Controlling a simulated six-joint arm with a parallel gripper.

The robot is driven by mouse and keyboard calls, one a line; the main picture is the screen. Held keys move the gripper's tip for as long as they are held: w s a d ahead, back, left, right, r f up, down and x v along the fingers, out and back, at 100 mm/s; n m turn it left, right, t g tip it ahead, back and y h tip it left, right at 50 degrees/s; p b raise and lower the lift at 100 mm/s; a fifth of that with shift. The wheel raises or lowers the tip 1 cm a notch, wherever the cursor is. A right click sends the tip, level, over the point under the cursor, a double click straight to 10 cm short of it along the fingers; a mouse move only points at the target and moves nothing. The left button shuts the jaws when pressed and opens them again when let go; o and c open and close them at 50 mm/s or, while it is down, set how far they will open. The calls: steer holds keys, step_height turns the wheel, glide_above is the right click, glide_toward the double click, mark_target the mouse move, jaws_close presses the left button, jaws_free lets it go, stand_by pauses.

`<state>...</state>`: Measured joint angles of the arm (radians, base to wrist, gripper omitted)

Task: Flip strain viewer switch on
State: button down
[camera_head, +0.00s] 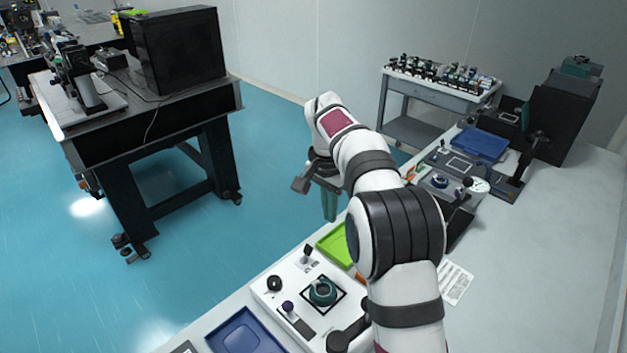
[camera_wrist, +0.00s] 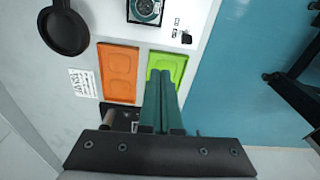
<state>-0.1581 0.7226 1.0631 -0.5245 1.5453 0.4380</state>
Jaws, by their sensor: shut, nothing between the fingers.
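My gripper (camera_head: 329,207) hangs over the front edge of the bench, its teal fingers pointing down. In the wrist view the gripper's fingers (camera_wrist: 162,82) are together with nothing between them, above the near end of the green tray. A white instrument panel (camera_head: 268,297) with a teal round dial (camera_head: 322,292) and several knobs lies left of my arm; part of it is hidden by the arm. A dark device (camera_head: 457,217) with a white round top sits right of my arm. I cannot tell which unit is the strain viewer, and no switch is clear.
A green tray (camera_head: 335,243) and an orange tray (camera_wrist: 118,72) lie beside the panel. A black round part (camera_wrist: 63,32) is on an arm over the bench.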

glide_above(308, 250)
steer(key=w+d, duration=0.3)
step_height(308, 250, down, 6)
steer(key=shift+w+a+f+m+h, duration=0.1)
steer(key=shift+w+a+m+h, duration=0.05)
steer(key=shift+m+h, duration=0.2)
steer(key=f, duration=0.7)
steer(key=w+d+f, duration=0.1)
steer(key=f, duration=0.2)
steer(key=shift+d+f, duration=0.1)
steer(key=shift+f, duration=0.05)
steer(key=shift+s+a+r, duration=0.85)
steer(key=shift+a+r, duration=0.1)
steer(key=shift+s+a+r, duration=0.3)
steer(key=shift+s+a, duration=0.05)
steer(key=shift+s, duration=0.05)
